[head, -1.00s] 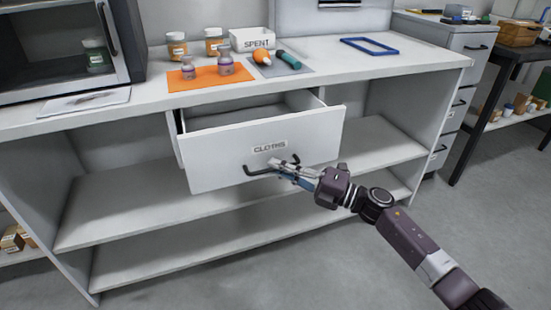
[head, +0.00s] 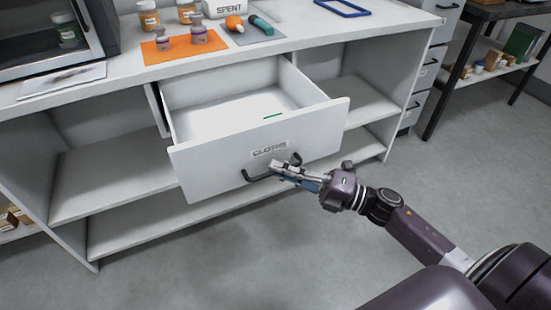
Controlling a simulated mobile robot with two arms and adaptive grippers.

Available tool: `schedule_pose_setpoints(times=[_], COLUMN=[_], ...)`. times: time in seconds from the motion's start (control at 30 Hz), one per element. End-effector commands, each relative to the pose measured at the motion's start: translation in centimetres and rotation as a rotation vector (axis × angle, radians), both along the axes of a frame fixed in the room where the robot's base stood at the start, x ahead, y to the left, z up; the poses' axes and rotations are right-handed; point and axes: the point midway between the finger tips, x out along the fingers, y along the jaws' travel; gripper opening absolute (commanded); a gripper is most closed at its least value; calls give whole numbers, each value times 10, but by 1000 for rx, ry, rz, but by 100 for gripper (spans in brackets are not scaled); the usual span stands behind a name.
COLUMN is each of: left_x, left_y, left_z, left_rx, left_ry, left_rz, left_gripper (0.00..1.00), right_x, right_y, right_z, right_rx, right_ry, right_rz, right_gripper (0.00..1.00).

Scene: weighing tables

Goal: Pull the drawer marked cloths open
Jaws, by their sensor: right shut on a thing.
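The white drawer marked cloths (head: 215,168) stands well out from under the white bench, in the middle of the head view. Its inside shows a pale floor with a thin green strip (head: 273,116) on it. The dark bar handle (head: 258,177) runs across the drawer front below the label. My right gripper (head: 280,169) is shut on the handle, near its middle, with the arm coming in from the lower right. The fingers hide part of the handle. My left gripper is not in view.
On the bench top (head: 125,70) are an orange mat (head: 165,53) with small jars, a box marked spent (head: 226,10), a blue frame (head: 343,8) and a dark-doored appliance (head: 40,42). Open shelves (head: 120,185) lie below. The grey floor (head: 240,265) in front is clear.

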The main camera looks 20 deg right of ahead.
Motion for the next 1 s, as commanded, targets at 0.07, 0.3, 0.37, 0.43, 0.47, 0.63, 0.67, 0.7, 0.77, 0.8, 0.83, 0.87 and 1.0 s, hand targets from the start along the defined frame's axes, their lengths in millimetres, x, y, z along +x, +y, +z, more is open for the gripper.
schedule_pose_setpoints(times=[0.07,0.3,0.37,0.43,0.47,0.63,0.67,0.7,0.77,0.8,0.83,0.87,1.0], left_x=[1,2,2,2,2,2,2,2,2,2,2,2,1], left_y=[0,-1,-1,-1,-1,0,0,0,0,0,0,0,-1], left_z=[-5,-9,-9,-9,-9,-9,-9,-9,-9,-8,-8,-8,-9], left_rx=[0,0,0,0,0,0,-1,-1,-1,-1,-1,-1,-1], left_ry=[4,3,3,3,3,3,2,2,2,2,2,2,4], left_rz=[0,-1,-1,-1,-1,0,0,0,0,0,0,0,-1], left_gripper=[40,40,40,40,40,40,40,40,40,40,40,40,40], right_x=[-4,-6,-6,-6,-6,-6,-6,-6,-6,-6,-6,-6,-8], right_y=[0,0,-1,0,0,0,0,0,0,0,0,0,-3], right_z=[0,-1,-1,-1,-1,-1,-1,-1,-1,-1,-1,0,-1], right_rx=[0,0,0,0,0,0,0,0,0,1,1,1,0], right_ry=[2,1,1,1,1,1,1,1,1,1,1,1,1], right_rz=[-1,-2,-2,-2,-2,-1,-1,-1,-1,-1,-1,-1,-1], right_gripper=[0,0,0,0,0,22,25,25,25,25,25,25,25])
